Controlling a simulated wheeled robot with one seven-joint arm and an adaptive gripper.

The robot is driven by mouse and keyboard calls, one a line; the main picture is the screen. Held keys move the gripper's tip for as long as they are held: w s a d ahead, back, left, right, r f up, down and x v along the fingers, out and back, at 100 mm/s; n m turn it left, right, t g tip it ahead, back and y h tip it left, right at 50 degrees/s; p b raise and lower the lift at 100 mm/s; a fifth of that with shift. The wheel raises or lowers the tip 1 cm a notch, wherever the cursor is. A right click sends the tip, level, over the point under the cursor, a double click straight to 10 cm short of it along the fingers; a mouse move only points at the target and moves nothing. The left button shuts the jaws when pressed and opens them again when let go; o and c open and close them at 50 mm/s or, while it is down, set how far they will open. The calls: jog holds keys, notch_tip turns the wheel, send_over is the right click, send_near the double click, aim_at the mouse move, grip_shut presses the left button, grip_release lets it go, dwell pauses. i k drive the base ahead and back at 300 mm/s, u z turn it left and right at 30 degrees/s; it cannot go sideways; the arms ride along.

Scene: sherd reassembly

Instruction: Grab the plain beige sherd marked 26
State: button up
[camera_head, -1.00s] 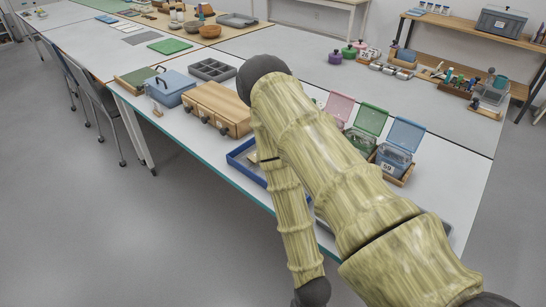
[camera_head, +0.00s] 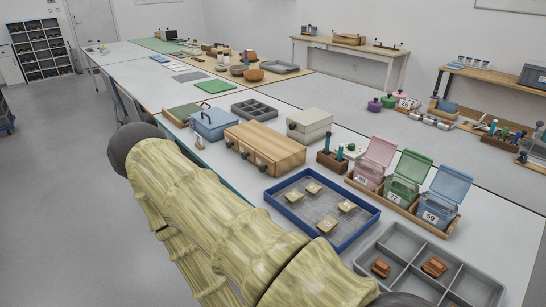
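Several small beige sherds lie apart in a blue-rimmed tray (camera_head: 272,202) on the near table. One sherd is at the tray's left (camera_head: 293,198), one at the back (camera_head: 313,188), one at the right (camera_head: 346,207) and one at the front (camera_head: 326,224). They carry small dark marks, too small to read, so I cannot tell which is 26. My arm crosses the lower left of the view. My gripper is not in view.
A grey divided tray (camera_head: 400,238) with reddish-brown pieces (camera_head: 380,267) stands front right. Lidded pink (camera_head: 368,176), green (camera_head: 402,190) and blue (camera_head: 437,207) boxes stand behind it. A wooden case (camera_head: 264,150) and a blue toolbox (camera_head: 213,124) stand left of the blue-rimmed tray.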

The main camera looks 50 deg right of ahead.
aim_at(313, 189)
jog(key=u, duration=0.05)
jog(key=i, duration=0.7)
jog(key=z, duration=2.4)
jog(key=k, duration=1.3)
jog(key=u, duration=0.75)
jog(key=i, duration=1)
jog(key=z, duration=0.05)
